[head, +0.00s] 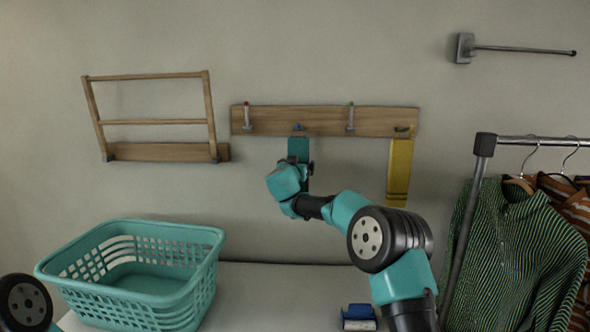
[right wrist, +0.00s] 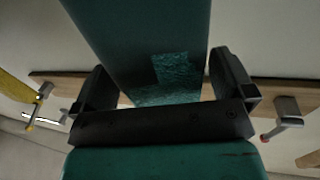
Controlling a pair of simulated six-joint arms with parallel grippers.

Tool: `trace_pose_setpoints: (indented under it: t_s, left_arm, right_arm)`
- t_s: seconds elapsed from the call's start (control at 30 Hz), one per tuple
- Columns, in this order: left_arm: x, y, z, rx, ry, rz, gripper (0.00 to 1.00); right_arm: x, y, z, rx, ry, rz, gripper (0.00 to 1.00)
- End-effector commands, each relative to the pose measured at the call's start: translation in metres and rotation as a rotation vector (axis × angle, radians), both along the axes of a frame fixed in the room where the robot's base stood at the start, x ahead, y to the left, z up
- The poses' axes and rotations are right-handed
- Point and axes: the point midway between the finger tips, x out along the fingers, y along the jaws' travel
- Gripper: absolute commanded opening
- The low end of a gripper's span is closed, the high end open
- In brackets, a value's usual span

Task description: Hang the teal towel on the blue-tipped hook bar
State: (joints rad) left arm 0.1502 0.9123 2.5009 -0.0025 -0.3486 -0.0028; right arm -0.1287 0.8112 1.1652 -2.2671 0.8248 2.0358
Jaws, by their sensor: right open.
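The teal towel (head: 298,147) hangs down from the blue-tipped hook (head: 298,127) on the wooden hook bar (head: 325,121). Its lower part is hidden behind my right gripper (head: 306,170) in the head view. In the right wrist view the towel (right wrist: 140,35) passes between the two fingers of my right gripper (right wrist: 165,85), which stand apart with a gap on each side. The towel's top at the hook is hidden in that view. My left gripper is out of view.
A yellow towel (head: 399,170) hangs at the bar's right end. Red-tipped (head: 247,117) and pale-tipped (head: 350,117) hooks are empty. A teal basket (head: 205,290) stands on the table at left. A clothes rack (head: 483,145) is at right. A small blue item (head: 358,312) lies at front.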

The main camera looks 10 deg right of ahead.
Motion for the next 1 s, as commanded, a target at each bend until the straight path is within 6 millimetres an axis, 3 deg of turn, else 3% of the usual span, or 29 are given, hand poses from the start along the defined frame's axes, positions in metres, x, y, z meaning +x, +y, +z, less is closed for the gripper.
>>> trace_pose_setpoints:
  t_s: [0.37, 1.0]
  left_arm:
    - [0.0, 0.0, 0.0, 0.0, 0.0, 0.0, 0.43]
    - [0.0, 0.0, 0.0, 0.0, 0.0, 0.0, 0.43]
  right_arm:
    - [-0.025, 0.014, 0.001, 0.0, 0.0, 0.002, 1.0]
    - [-0.118, 0.066, 0.001, -0.001, 0.0, 0.003, 1.0]
